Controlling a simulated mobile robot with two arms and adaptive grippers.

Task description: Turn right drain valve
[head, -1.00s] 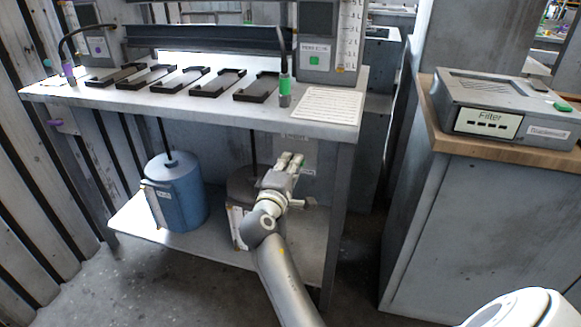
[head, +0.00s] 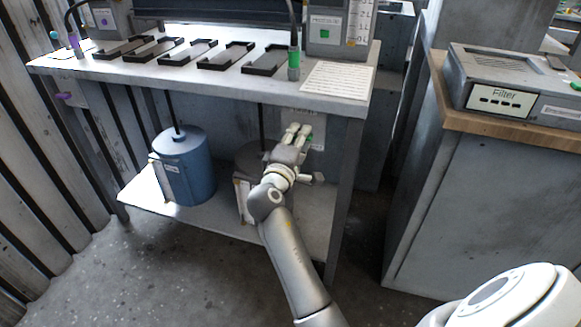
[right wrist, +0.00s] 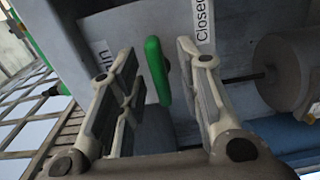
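The right drain valve shows in the right wrist view as a green handle (right wrist: 157,70) on a grey panel, between a label ending in "in" and a "Closed" label (right wrist: 204,24). My right gripper (right wrist: 154,50) is open, with one finger on each side of the handle and visible gaps to both. In the head view my right gripper (head: 299,129) is under the bench top, in front of the panel at the bench's right leg. A bit of the green handle (head: 309,138) shows beside its fingers. My left gripper is not in view.
The bench top (head: 215,84) lies just above my right gripper. A blue tank (head: 186,170) and a dark tank (head: 247,160), partly behind my arm, stand on the lower shelf. A cabinet with a filter box (head: 500,92) is at right. Open floor lies in front.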

